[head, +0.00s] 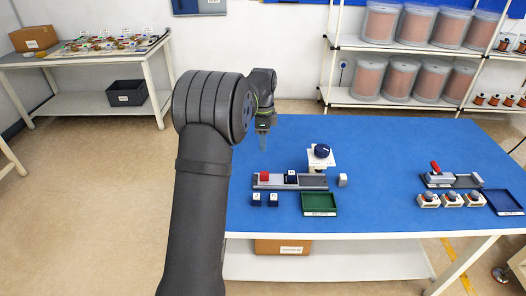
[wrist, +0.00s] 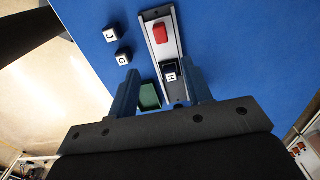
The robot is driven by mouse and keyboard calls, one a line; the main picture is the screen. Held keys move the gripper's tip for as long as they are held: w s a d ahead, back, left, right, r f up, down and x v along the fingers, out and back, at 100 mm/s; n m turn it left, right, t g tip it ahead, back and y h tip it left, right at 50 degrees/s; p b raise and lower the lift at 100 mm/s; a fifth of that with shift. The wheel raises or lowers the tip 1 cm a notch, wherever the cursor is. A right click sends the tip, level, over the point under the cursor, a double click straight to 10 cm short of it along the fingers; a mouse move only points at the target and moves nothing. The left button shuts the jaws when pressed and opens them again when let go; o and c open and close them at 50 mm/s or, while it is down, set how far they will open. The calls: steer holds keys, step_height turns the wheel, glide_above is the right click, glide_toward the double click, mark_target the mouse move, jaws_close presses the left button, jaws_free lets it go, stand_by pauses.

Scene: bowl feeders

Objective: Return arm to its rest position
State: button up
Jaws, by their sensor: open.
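My gripper (head: 264,133) hangs above the left part of the blue table (head: 380,140), apart from everything on it. In the wrist view my gripper (wrist: 163,92) has its two blue fingers spread with nothing held between them. Below it a grey rail (head: 318,183) holds a red block (head: 264,176) and a dark block (head: 291,177) marked H, which also shows in the wrist view (wrist: 170,73). Two dark blocks, J (wrist: 112,33) and G (wrist: 123,57), stand on the table beside the rail.
A green tray (head: 320,211) lies in front of the rail. A dark blue knob (head: 322,151) on a white stand is behind it. At right are a second fixture (head: 452,180), several small white-and-orange units and a blue tray (head: 503,202). Shelves with large canisters stand behind.

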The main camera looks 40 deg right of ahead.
mark_target(264, 173)
steer(key=shift+r, duration=0.65)
step_height(264, 173, down, 18)
steer(key=shift+r, duration=0.2)
steer(key=shift+s+d, duration=0.2)
steer(key=shift+d, duration=0.05)
steer(key=shift+r, duration=0.15)
